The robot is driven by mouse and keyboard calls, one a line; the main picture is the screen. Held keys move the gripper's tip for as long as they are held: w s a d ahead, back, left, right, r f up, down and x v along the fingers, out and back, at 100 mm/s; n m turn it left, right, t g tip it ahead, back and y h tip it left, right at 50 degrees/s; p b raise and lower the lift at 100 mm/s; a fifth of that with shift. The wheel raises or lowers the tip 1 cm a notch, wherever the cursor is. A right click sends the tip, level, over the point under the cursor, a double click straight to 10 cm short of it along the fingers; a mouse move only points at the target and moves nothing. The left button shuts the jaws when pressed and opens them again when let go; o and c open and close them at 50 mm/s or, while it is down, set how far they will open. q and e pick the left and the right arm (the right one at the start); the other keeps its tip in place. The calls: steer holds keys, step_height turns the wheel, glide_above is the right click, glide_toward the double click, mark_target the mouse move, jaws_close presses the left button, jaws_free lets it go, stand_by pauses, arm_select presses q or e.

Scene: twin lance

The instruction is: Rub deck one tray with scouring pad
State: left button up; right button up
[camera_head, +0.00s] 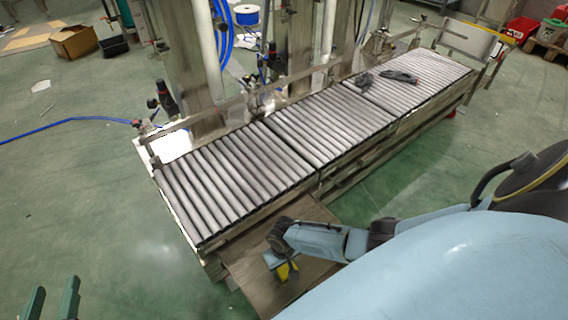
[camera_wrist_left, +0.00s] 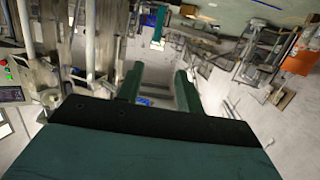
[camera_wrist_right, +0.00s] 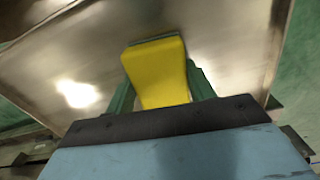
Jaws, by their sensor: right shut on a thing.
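My right gripper (camera_head: 282,265) is shut on a yellow scouring pad (camera_wrist_right: 158,75) with a thin green layer at its far edge. The pad also shows in the head view (camera_head: 286,272), small and partly covered by the gripper. It is over a flat brown-grey metal tray (camera_head: 244,276) at the front of the roller conveyor; my right arm hides part of the tray. In the right wrist view the tray (camera_wrist_right: 235,45) shines behind the pad. I cannot tell whether pad and tray touch. My left gripper (camera_head: 52,298) is open and empty over the floor at lower left.
A long roller conveyor (camera_head: 235,170) runs behind the tray to the upper right, with dark items (camera_head: 398,76) on its far end. A blue hose (camera_head: 70,122) lies on the green floor at left. The floor (camera_head: 100,220) around the left gripper is clear.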

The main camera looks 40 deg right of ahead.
steer(key=shift+d+r, duration=0.1)
steer(key=shift+r, duration=0.6)
steer(key=shift+r+p, duration=0.35)
steer(key=shift+p, duration=0.2)
steer(key=shift+r+p, duration=0.3)
steer(key=shift+p, duration=0.05)
steer(key=shift+r+p, duration=1.1)
steer(key=shift+p, duration=0.05)
arm_select(q)
steer(key=shift+s+a+f+g+y, duration=0.9)
steer(key=shift+s+a+f+g, duration=0.8)
steer(key=shift+s+f+g, duration=1.4)
steer(key=shift+s+a+f+g+y, duration=0.9)
steer(key=shift+s+a+f+g, duration=0.8)
steer(key=shift+s+f+g, duration=1.35)
arm_select(e)
steer(key=shift+r+p, duration=0.35)
steer(key=shift+p, duration=0.05)
steer(key=shift+r+p, duration=0.7)
steer(key=shift+p, duration=0.05)
arm_select(q)
step_height(320, 180, down, 7)
steer(key=a+p, duration=0.1)
steer(key=a, duration=0.1)
steer(key=shift+f+n+y, duration=0.15)
steer(key=shift+n+y, duration=0.15)
steer(key=shift+n, duration=0.1)
arm_select(e)
steer(key=shift+r, duration=0.5)
